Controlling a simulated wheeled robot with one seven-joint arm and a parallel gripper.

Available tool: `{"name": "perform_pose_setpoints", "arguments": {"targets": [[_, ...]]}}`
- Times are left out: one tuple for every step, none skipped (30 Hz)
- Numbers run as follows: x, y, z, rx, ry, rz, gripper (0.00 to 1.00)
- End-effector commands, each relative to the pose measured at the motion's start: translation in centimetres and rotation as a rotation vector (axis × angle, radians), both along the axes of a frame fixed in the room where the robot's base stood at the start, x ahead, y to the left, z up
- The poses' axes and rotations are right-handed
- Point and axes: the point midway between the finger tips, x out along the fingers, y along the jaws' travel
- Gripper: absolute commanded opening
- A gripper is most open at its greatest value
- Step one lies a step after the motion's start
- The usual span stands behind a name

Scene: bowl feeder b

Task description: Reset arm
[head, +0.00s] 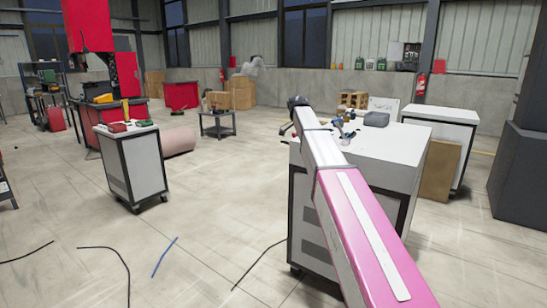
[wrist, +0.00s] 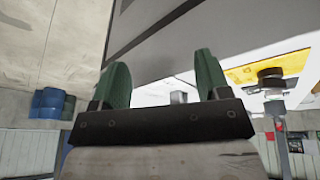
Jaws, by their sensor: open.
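My pink and white arm reaches from the bottom right of the head view to beside the left edge of a white-topped cabinet (head: 395,150). My gripper (wrist: 163,82) shows in the wrist view with two green fingers spread apart. Nothing is held between them. In the head view the gripper is small and dark at the arm's end, and its fingers are hard to make out.
The cabinet top holds a grey case (head: 376,119) and several small tools. A smaller wheeled cart (head: 136,175) with red and green items stands to the left. Cables (head: 165,257) lie on the floor. Open floor lies between cart and cabinet. A brown board (head: 439,171) stands right of the cabinet.

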Motion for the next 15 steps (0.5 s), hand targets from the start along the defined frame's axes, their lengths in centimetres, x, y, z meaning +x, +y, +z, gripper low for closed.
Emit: {"name": "perform_pose_setpoints", "arguments": {"targets": [[-1.0, -0.3, -1.7, 0.005, 0.014, 0.028, 0.70], [-1.3, -0.4, -2.5, 0.009, 0.021, 0.046, 0.70], [-1.9, -0.5, -3.9, 0.014, 0.032, 0.076, 0.70], [-2.4, -0.7, -5.0, 0.019, 0.042, 0.102, 0.70], [-3.0, -0.8, -6.1, 0.024, 0.052, 0.127, 0.70], [-3.8, -1.0, -7.8, 0.031, 0.065, 0.167, 0.70], [-4.6, -1.2, -9.2, 0.039, 0.077, 0.199, 0.70], [-5.3, -1.4, -10.6, 0.046, 0.088, 0.233, 0.70], [-6.4, -1.6, -12.4, 0.056, 0.104, 0.278, 0.70], [-7.1, -1.7, -13.8, 0.063, 0.114, 0.312, 0.70], [-7.9, -1.8, -15.1, 0.072, 0.124, 0.346, 0.70], [-9.0, -2.0, -16.8, 0.080, 0.137, 0.390, 0.70], [-9.9, -2.1, -18.0, 0.089, 0.146, 0.424, 0.70], [-10.7, -2.2, -19.2, 0.097, 0.155, 0.457, 0.70], [-11.9, -2.4, -20.8, 0.106, 0.167, 0.499, 0.70]]}}
